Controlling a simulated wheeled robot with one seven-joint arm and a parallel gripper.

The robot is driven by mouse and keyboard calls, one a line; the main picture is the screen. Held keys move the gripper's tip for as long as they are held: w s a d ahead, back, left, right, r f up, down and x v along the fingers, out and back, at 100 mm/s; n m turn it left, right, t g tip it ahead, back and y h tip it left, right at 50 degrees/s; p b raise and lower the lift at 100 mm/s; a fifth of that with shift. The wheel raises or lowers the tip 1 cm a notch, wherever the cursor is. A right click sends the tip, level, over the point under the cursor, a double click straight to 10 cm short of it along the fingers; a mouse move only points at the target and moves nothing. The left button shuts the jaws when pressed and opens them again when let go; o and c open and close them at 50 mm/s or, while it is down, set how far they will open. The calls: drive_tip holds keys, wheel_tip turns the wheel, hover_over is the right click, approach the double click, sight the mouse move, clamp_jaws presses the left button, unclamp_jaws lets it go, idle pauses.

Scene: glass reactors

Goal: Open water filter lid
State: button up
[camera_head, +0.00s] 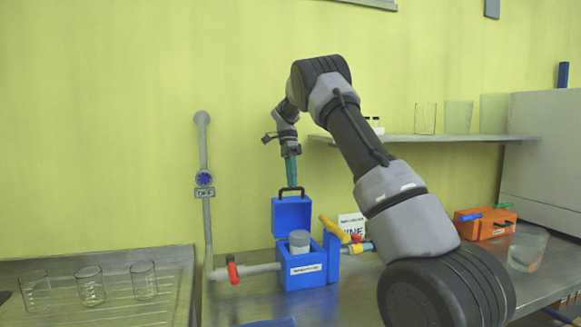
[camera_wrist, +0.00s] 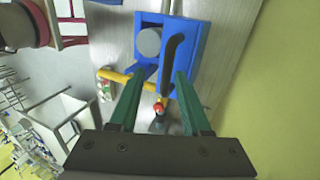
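The blue water filter box (camera_head: 305,278) stands on the bench against the wall. Its blue lid (camera_head: 291,216) stands upright at the back of the box, open, with a black handle (camera_head: 291,190) on its top edge. A grey round cylinder (camera_head: 299,240) shows inside the box; it also shows in the wrist view (camera_wrist: 149,42). My gripper (camera_head: 291,183) points down just above the handle. In the wrist view its two green fingers (camera_wrist: 160,76) are apart with nothing between them, and the dark handle (camera_wrist: 173,52) lies just beyond the fingertips.
A grey pipe with a red valve (camera_head: 232,270) joins the box at left. A yellow lever (camera_head: 334,229) is close on its right. Glass beakers (camera_head: 90,285) stand on the left tray. An orange box (camera_head: 485,223) and a glass beaker (camera_head: 527,248) are at right. A shelf (camera_head: 430,137) hangs above.

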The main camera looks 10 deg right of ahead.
drive_tip(key=v, duration=0.8)
